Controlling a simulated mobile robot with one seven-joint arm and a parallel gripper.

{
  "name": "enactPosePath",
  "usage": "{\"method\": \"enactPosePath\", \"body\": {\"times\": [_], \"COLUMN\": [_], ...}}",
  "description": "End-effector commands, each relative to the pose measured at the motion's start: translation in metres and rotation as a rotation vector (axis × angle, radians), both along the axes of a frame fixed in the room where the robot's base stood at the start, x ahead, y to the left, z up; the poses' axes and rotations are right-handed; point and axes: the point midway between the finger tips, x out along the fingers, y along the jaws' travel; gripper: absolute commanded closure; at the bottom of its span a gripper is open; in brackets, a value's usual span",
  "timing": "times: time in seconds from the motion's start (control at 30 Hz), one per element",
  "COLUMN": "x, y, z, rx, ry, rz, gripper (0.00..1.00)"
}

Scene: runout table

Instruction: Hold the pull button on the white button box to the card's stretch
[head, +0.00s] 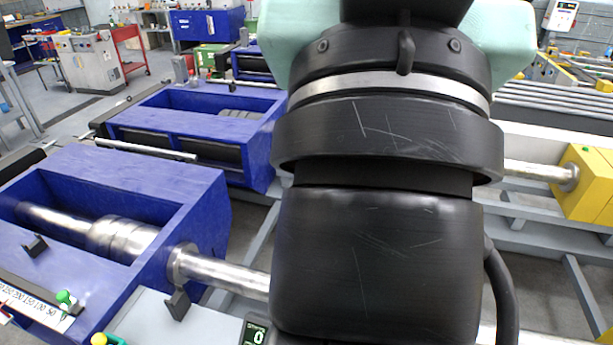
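My own arm, in black and pale green, fills the middle of the head view from top to bottom. My gripper cannot be made out. A white surface (150,318) shows at the bottom edge, left of my arm; I cannot tell whether it is the button box. A small yellow and green part (105,340) is cut off by the bottom edge there. A small dark display (255,334) reading 0 is partly hidden by my arm. I see no pull button or card for certain.
A blue machine frame (150,175) holds a steel shaft (225,272) that runs behind my arm. A white number scale (38,305) with a green knob (65,298) lies at the lower left. A yellow block (585,185) stands at the right. Grey floor shows at the upper left.

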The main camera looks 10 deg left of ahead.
Motion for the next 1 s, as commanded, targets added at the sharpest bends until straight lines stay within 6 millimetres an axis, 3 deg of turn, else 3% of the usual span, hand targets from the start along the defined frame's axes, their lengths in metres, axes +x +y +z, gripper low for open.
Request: {"method": "enactPosePath", "body": {"times": [0.03,0.4,0.5,1.0], "x": [0.0000,0.0000,0.0000,0.0000], "y": [0.0000,0.0000,0.0000,0.0000], "z": [0.0000,0.0000,0.0000,0.0000], "rx": [0.000,0.000,0.000,0.000], "ry": [0.000,0.000,0.000,0.000], "rz": [0.000,0.000,0.000,0.000], "gripper": [0.20,0.86,1.00,1.00]}}
